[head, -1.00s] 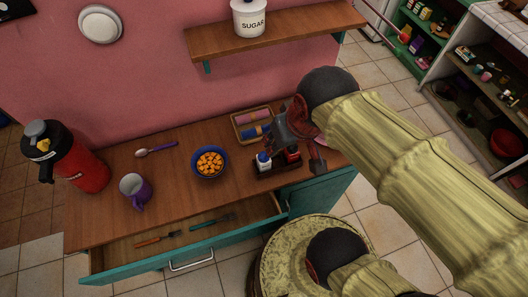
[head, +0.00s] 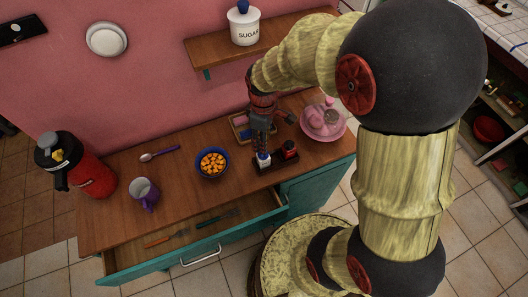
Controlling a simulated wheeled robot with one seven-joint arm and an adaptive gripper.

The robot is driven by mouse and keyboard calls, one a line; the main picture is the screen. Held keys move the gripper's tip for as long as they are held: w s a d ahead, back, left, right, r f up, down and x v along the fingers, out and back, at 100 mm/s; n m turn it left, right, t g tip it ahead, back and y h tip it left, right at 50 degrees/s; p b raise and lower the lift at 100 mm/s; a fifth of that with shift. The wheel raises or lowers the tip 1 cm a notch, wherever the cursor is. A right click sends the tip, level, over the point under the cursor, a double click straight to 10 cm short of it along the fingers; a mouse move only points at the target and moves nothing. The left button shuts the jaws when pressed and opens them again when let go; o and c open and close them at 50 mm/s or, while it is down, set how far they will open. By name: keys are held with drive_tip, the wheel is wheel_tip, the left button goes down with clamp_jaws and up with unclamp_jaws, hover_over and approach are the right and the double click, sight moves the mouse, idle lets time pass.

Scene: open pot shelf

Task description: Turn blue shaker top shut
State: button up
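The blue-topped white shaker (head: 263,161) stands upright in a small dark rack (head: 268,171) on the wooden counter. A red-topped dark shaker (head: 290,150) stands to its right in the same rack. My gripper (head: 264,147) points down from above, directly over or just behind the blue top. It hides part of the rack's back and of the top. The fingers are small and dark here, so I cannot tell whether they touch the top or how far apart they are.
A blue bowl of orange pieces (head: 213,163) stands left of the rack. A pink plate with pink items (head: 323,122) is at the right, a small tray (head: 240,120) behind. The drawer (head: 200,242) below is open. A sugar jar (head: 244,25) sits on the shelf above.

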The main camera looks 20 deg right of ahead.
wheel_tip(320, 180, down, 8)
drive_tip(key=shift+r+b, duration=0.15)
drive_tip(key=shift+b, duration=0.4)
drive_tip(key=c, duration=0.3)
clamp_jaws()
